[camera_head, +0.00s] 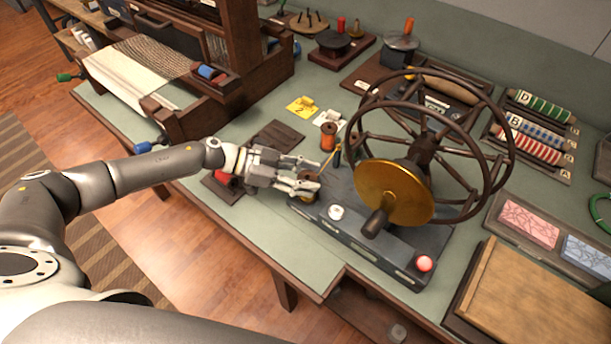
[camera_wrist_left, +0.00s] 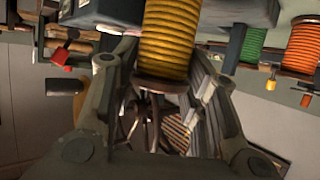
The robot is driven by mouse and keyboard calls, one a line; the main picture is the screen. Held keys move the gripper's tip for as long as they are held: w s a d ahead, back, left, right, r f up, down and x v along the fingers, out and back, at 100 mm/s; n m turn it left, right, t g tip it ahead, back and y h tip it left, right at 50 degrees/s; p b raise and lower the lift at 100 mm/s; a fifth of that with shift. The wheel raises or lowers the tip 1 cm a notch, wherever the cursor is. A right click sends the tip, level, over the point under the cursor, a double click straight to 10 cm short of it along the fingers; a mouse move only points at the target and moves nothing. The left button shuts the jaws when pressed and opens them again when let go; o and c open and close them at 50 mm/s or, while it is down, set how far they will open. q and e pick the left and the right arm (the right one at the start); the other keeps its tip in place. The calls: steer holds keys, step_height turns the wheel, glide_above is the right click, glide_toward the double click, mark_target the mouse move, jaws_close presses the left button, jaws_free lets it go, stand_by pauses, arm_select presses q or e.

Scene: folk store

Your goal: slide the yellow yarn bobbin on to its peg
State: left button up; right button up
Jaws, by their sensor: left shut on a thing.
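My left gripper (camera_head: 316,177) is above the near left end of the dark base of the wheel device. It is shut on the yellow yarn bobbin (camera_head: 308,178), which is mostly hidden by the fingers in the head view. In the left wrist view, the yellow bobbin (camera_wrist_left: 168,40) shows large between the fingers (camera_wrist_left: 172,90), with a brown flange at its end. A short dark post with a yellow top (camera_head: 337,154) stands just beyond the fingertips. I cannot tell which peg belongs to the bobbin, or whether the bobbin touches one. My right gripper is not in view.
A spoked wheel with a brass disc (camera_head: 394,194) stands close right of the gripper. An orange-brown bobbin (camera_head: 328,137) stands just behind it. A loom (camera_head: 215,95) is at the back left. A white knob (camera_head: 336,212) and red button (camera_head: 424,263) sit on the base.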

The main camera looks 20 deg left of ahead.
arm_select(q)
steer(key=o, duration=1.1)
steer(key=shift+o, duration=0.2)
steer(key=shift+a, duration=0.3)
steer(key=v, duration=1.1)
steer(key=shift+r, duration=0.25)
steer(key=shift+s+a, duration=0.1)
steer(key=shift+a, duration=0.1)
